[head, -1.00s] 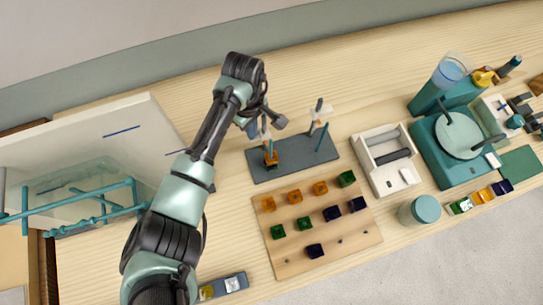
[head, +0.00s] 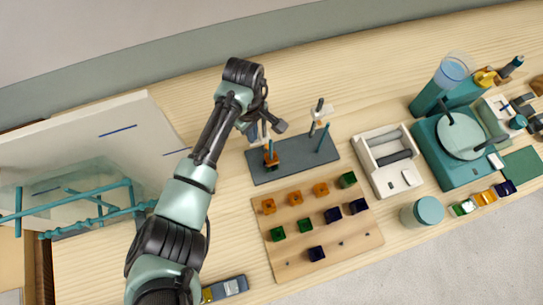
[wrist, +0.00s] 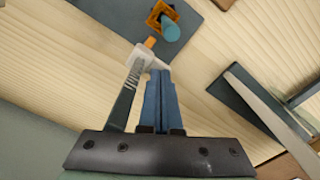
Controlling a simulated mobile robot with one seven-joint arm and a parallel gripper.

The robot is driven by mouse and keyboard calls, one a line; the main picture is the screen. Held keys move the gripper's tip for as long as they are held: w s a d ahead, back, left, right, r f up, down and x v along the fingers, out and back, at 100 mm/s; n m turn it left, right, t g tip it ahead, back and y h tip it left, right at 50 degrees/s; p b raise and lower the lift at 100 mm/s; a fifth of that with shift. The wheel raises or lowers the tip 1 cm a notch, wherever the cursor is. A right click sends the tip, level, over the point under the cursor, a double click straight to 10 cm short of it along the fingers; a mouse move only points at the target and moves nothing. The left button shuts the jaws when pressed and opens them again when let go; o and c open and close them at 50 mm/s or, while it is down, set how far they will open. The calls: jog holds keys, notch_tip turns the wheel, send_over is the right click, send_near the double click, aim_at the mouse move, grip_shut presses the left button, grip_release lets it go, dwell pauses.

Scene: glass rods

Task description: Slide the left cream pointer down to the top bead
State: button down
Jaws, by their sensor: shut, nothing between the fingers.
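In the wrist view, my gripper (wrist: 160,88) has its two blue fingers shut together and empty. The left cream pointer (wrist: 140,58) shows just past the fingertips, with an orange tip and a dark post on its left. I cannot tell whether the fingers touch it. Beyond its tip is the left teal rod (wrist: 171,31) with an orange bead (wrist: 157,12) around it. In the head view, my gripper (head: 254,132) is above the left part of the dark base (head: 290,163). There the orange bead (head: 271,158) shows below it, and my arm hides most of the left pointer.
The right pale pointer (head: 323,113) and right teal rod (head: 322,136) stand on the same base. A wooden board (head: 350,225) with several coloured cubes lies in front. A white box (head: 366,151) and a teal device (head: 428,150) stand to the right. A teal-framed clear tank is left.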

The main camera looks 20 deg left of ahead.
jog(key=shift+s+d+f+b, duration=0.15)
jog(key=shift+s+f+b, duration=0.3)
jog(key=shift+f, duration=0.3)
dwell(0.7)
jog(key=shift+s+d+f+b, duration=0.1)
jog(key=shift+s+f+b, duration=0.1)
jog(key=shift+f+b, duration=0.5)
jog(key=shift+s+f+b, duration=0.2)
jog(key=shift+f+b, duration=0.35)
jog(key=shift+f, duration=0.25)
dwell(2.8)
jog(key=shift+w+d+r+p, duration=0.1)
jog(key=shift+r+p, duration=0.8)
jog(key=shift+p, duration=0.15)
jog(key=r+p, duration=0.1)
jog(key=p, duration=0.1)
jog(key=w+r+p, duration=0.1)
jog(key=r+p, duration=0.1)
jog(key=shift+w+a, duration=0.1)
jog(key=shift+a, duration=0.1)
notch_tip(320, 180, up, 4)
jog(key=p, duration=0.4)
jog(key=shift+w+a, duration=0.1)
